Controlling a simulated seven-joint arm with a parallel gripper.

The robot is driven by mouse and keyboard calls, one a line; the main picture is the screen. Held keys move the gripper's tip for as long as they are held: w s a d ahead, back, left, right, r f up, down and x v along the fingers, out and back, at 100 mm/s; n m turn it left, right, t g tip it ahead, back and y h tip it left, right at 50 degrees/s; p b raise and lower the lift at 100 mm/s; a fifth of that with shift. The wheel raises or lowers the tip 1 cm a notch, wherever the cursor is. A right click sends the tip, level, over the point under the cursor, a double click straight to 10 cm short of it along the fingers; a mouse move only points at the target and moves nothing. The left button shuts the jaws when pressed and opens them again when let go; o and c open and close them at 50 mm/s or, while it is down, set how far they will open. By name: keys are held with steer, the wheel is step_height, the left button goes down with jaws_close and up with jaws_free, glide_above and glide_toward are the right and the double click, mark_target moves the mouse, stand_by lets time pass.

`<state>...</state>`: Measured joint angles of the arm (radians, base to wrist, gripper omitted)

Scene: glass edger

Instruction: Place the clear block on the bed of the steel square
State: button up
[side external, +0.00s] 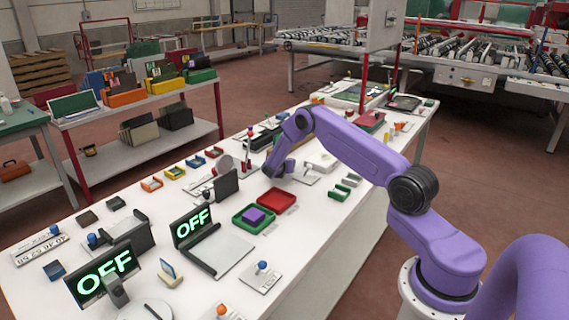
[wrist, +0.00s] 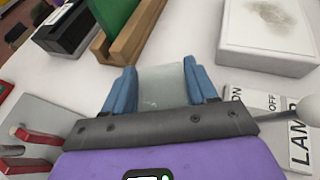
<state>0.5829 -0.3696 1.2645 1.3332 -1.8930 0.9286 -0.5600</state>
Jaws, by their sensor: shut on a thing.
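My gripper (wrist: 153,92) has blue fingers, which are shut on the clear block (wrist: 162,86). The block is a pale, see-through piece between the fingers, above the white table. In the side view my gripper (side external: 277,168) is low over the middle of the table, behind the red tray; the clear block cannot be made out there. A grey plate with a black L-shaped edge (side external: 208,250) lies at the front of the table, left of my gripper. It may be the steel square, but I cannot tell for sure. Its plate looks bare.
A green tray (side external: 240,221) with a purple block and a red tray (side external: 278,198) lie near my gripper. A stained white block (wrist: 268,50), a wooden stand (wrist: 128,48) and a LAMP switch label (wrist: 295,135) surround it. Two OFF displays (side external: 192,227) stand at the front left.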

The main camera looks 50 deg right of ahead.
steer(key=shift+f, duration=0.15)
steer(key=o, duration=1.1)
steer(key=shift+o, duration=0.2)
